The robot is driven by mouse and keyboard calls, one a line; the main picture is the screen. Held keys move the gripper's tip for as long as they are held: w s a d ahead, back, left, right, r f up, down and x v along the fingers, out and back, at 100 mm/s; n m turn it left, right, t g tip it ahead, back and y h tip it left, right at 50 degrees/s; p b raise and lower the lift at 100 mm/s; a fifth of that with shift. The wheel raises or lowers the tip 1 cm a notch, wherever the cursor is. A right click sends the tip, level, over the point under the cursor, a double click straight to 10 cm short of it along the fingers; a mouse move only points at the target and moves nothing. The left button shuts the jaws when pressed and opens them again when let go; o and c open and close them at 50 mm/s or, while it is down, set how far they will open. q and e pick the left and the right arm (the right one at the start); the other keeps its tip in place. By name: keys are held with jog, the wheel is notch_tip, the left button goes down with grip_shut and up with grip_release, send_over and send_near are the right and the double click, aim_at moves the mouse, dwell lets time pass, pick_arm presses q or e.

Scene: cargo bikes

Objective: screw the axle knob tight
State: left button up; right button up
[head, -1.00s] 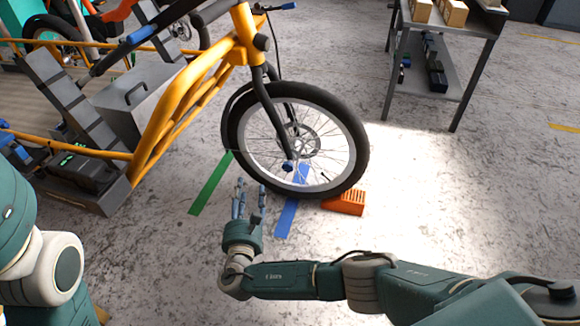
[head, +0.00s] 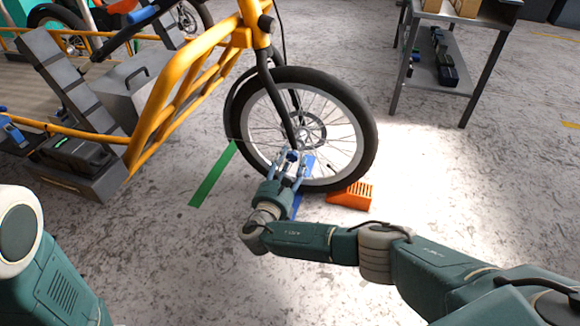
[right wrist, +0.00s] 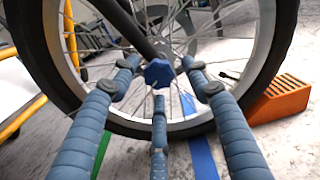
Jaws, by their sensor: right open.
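The axle knob (right wrist: 159,73) is a small dark blue faceted knob at the lower end of the black fork (head: 278,105) of the front wheel. In the head view the knob (head: 292,156) shows between my right fingers. My right gripper (head: 290,168) is open, with its blue-grey fingers spread around the knob. In the right wrist view the fingers of the right gripper (right wrist: 160,88) point at the wheel, and the knob sits in the gap between their tips. I cannot tell whether any finger touches it. My left gripper is not in view.
The front wheel (head: 370,125) of the yellow cargo bike (head: 170,95) stands by an orange wheel chock (head: 352,196). Green tape (head: 212,173) and blue tape (right wrist: 200,150) mark the floor. A metal table (head: 437,88) stands at the back right.

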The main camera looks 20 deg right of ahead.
jog(key=shift+w+d, duration=0.1)
jog(key=shift+w, duration=0.05)
jog(key=c, duration=1.1)
jog(key=shift+c, duration=0.2)
jog(key=shift+m, duration=0.3)
